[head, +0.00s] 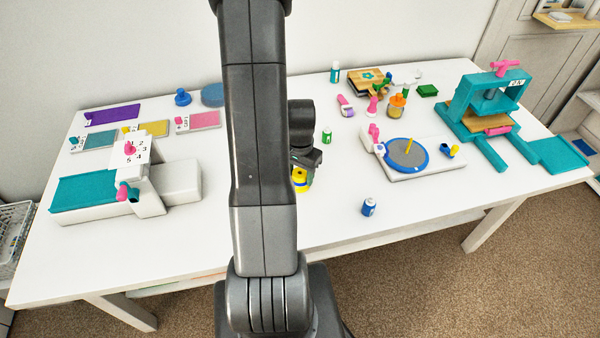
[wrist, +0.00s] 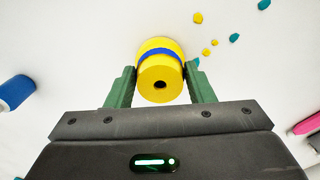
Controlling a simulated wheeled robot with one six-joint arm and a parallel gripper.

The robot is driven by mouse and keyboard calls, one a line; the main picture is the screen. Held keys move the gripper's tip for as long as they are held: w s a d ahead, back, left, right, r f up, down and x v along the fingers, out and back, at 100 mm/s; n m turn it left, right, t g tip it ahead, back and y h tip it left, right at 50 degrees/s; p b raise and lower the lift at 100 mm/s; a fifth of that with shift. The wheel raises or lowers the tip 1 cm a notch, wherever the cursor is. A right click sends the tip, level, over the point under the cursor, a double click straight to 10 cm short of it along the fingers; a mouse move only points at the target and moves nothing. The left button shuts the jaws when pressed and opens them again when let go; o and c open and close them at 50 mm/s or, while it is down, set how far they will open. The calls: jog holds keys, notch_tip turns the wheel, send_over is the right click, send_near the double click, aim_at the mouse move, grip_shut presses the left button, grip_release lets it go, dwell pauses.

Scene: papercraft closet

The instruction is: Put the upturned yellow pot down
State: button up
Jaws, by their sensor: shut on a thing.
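The yellow pot (head: 300,180) with a blue band is just right of my arm in the head view, partly hidden by the arm and gripper. In the wrist view the yellow pot (wrist: 160,72) sits between the two green fingers, with a dark hole in the end facing the camera. My gripper (wrist: 160,84) is shut on it; it also shows in the head view (head: 303,170). The pot is over the white table (head: 345,230). I cannot tell whether it touches the tabletop.
A turntable (head: 407,158) is to the right, a teal press (head: 495,105) farther right, and a white-and-teal machine (head: 125,185) left. The table's front middle is clear.

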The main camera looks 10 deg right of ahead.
jog(key=o, duration=1)
jog(key=shift+f, duration=0.1)
notch_tip(320, 180, up, 12)
jog(key=shift+r, duration=0.2)
